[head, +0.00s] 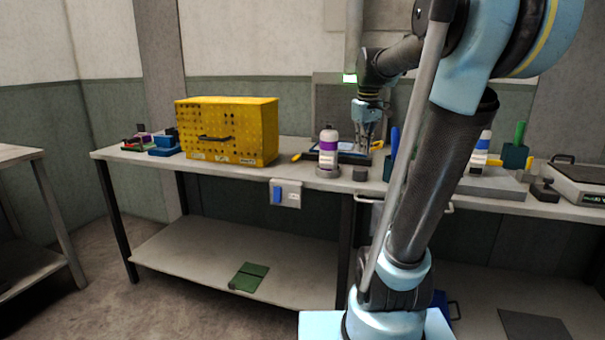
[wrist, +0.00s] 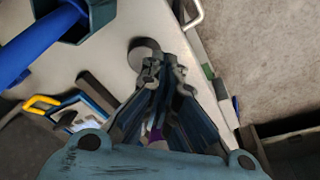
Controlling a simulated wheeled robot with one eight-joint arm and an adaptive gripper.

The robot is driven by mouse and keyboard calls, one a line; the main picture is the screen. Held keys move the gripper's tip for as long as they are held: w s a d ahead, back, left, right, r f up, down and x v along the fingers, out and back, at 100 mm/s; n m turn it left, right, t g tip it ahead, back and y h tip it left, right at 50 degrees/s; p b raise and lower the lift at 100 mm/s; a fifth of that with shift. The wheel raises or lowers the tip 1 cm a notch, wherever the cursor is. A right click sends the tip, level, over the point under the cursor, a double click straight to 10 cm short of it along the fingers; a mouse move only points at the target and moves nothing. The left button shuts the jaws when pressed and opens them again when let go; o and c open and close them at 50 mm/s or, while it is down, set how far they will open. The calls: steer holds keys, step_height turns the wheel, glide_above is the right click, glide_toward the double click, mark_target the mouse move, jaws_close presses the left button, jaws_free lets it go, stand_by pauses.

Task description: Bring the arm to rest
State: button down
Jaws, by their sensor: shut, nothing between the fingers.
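My arm rises from its light-blue base in the right half of the head view and reaches over the workbench (head: 225,262). My gripper (head: 367,143) points down above the back of the bench, behind and to the right of a white bottle with a purple band (head: 329,146). In the wrist view my gripper (wrist: 162,66) has its fingers together with nothing held. Below it are a pale bench top and a grey round piece (wrist: 140,57). A bit of purple shows between the finger links; I cannot tell what it belongs to.
A yellow perforated box (head: 228,130) stands left of the bottle. A small dark block (head: 360,173) sits near the front edge. A tray (head: 340,157) lies under my gripper. A scale-like device (head: 580,180) is at far right. A blue handle (wrist: 40,45) is close in the wrist view.

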steer(key=s+f+m, duration=0.5)
steer(key=s+f, duration=1.8)
steer(key=shift+s+a, duration=0.2)
steer(key=shift+a, duration=0.2)
steer(key=shift+w+f, duration=0.2)
steer(key=shift+w, duration=0.25)
